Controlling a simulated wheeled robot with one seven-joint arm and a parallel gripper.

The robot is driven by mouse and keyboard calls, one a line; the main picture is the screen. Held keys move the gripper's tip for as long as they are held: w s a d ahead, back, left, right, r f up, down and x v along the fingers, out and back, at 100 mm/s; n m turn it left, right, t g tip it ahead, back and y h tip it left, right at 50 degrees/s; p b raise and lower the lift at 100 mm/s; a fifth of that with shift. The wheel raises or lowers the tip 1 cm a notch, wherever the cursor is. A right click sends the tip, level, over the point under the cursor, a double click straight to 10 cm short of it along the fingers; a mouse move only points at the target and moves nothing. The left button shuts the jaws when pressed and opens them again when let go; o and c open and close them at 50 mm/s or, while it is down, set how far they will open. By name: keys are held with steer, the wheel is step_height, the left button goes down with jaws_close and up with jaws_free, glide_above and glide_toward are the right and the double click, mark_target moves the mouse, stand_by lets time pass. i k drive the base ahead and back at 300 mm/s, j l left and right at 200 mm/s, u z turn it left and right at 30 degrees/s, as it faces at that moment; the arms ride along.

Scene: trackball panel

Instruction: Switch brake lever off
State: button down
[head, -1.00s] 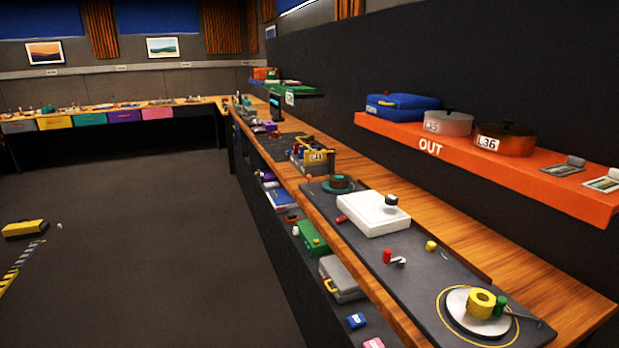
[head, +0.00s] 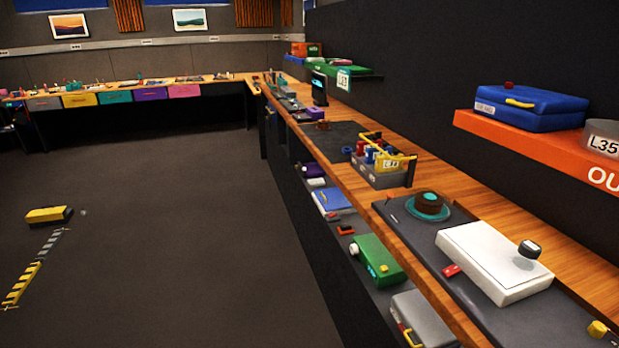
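The dark panel (head: 407,222) lies on the wooden bench at the lower right. A white box (head: 487,258) with a dark knob (head: 529,249) on its top sits on it. A small red piece (head: 451,270) is at the box's left side. A dark round knob on a teal base (head: 428,204) stands at the panel's far end. A yellow knob (head: 597,328) shows near the lower right edge. I cannot identify a brake lever among these parts, nor its setting. My gripper is not in view.
A caddy (head: 380,165) stands farther along the bench. An orange shelf (head: 530,142) with a blue case (head: 532,108) hangs at right. Lower shelves hold a green box (head: 379,260) and a grey case (head: 425,318). The dark floor (head: 190,210) at left is mostly clear.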

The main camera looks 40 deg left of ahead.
mark_target(389, 195)
steer(key=i+j+u, duration=0.55)
steer(key=i, duration=0.2)
